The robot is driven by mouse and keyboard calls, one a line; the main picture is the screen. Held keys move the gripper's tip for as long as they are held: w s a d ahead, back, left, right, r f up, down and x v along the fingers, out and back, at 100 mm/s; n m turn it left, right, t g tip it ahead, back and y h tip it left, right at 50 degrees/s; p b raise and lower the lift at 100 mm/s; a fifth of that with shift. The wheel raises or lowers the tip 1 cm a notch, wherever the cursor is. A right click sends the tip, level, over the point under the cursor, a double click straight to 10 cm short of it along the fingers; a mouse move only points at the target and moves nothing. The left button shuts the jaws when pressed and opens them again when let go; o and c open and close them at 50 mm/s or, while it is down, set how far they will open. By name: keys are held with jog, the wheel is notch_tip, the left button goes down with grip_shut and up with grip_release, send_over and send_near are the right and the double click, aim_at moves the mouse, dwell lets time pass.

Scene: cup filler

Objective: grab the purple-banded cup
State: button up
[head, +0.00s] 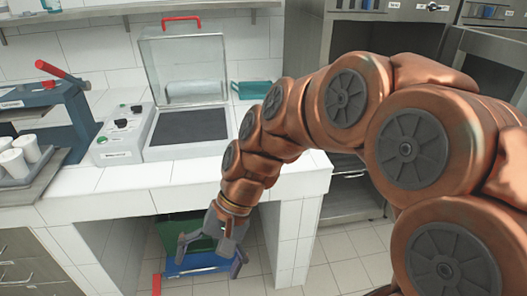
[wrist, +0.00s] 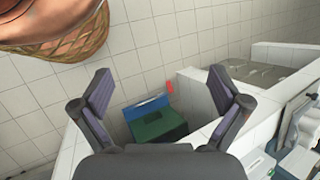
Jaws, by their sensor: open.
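Several white cups (head: 14,164) stand on a grey tray (head: 40,172) at the left edge of the head view. I cannot make out a purple band on any of them. My gripper (head: 210,256) hangs in front of the white-tiled counter, below its top and well to the right of the cups. Its fingers are spread with nothing between them. The wrist view shows the same open gripper (wrist: 161,92), pointing toward the floor area and the bins, with no cup in sight.
A machine with a raised clear lid (head: 187,68) stands on the tiled counter (head: 120,179). A blue-grey press with a red handle (head: 62,74) is left of it. A metal cabinet (head: 350,190) stands right.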

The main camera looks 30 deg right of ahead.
jog(key=w+d+m+t+y+b, duration=0.2)
jog(key=w+d+m+t+y, duration=0.25)
jog(key=w, duration=0.55)
jog(key=w+d+m+t+y+b, duration=0.1)
jog(key=w+d+m+t+b, duration=0.2)
jog(key=w+d+m, duration=0.55)
jog(key=w+d+f+m+t+h+b, duration=0.1)
jog(key=w+d+m+t, duration=0.1)
jog(key=d, duration=0.7)
jog(key=w+d+f+m+t+h+b, duration=0.1)
jog(key=w+d+f+m+t+h, duration=0.1)
jog(key=d+m+t, duration=0.3)
jog(key=w+d+f+m+t+h+b, duration=0.1)
jog(key=d+m, duration=0.5)
jog(key=d, duration=0.7)
jog(key=shift+w+d+f+t+h, duration=0.15)
jog(key=shift+w+t+h, duration=0.25)
jog(key=shift+w+t, duration=0.15)
jog(key=shift+w+d+f+t+h, duration=0.15)
jog(key=shift+w+t+h, duration=0.25)
jog(key=shift+t, duration=0.2)
jog(key=shift+w, duration=0.3)
jog(key=x, duration=1.1)
jog(key=shift+w+r, duration=0.1)
jog(key=shift+w, duration=0.05)
jog(key=c, duration=1.2)
